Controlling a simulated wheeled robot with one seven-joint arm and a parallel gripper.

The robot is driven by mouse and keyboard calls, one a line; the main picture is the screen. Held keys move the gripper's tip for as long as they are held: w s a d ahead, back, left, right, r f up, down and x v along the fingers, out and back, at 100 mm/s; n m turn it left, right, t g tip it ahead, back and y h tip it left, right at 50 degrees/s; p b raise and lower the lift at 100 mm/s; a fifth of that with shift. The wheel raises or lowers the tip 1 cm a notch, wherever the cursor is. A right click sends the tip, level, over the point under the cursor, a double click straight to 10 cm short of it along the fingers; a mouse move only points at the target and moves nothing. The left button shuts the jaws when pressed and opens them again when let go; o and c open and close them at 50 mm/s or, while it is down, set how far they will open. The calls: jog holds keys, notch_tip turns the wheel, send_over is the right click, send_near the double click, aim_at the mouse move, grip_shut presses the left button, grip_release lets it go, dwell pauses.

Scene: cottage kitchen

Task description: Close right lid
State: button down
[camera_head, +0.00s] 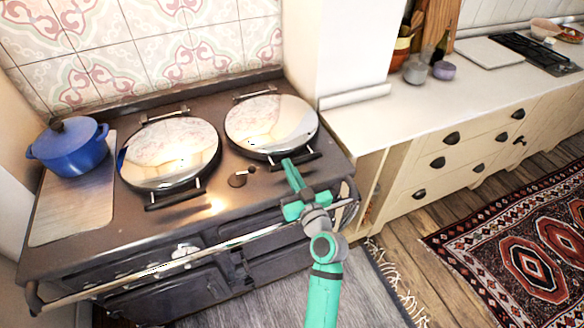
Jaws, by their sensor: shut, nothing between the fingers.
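The right lid (271,124) is a round, mirror-like chrome cover on the right of the dark range cooker (85,234). It lies down flat over its hotplate, as far as I can see. Its hinge is at the back, and its dark handle (312,157) is at the front edge. My green gripper (288,166) is shut and empty, with its tip at the front of the right lid beside the handle. I cannot tell whether the tip touches the lid. The left lid (170,152) also lies down, with its handle at the front.
A blue pot (70,147) stands at the cooker's left back. A rail (165,267) runs along the cooker's front. A pale counter (385,118) with cups and a board is at the right. Wooden floor and a patterned rug (530,240) lie at the lower right.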

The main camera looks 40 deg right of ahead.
jog(key=shift+s+r, duration=0.2)
jog(key=shift+r, duration=0.5)
jog(key=shift+s+r, duration=0.15)
jog(key=shift+r, duration=0.55)
jog(key=shift+s+a, duration=0.1)
jog(key=shift+s, duration=0.25)
jog(key=s+a+f, duration=0.2)
jog(key=s+f, duration=0.2)
jog(key=s, duration=0.4)
jog(key=shift+w+a, duration=0.15)
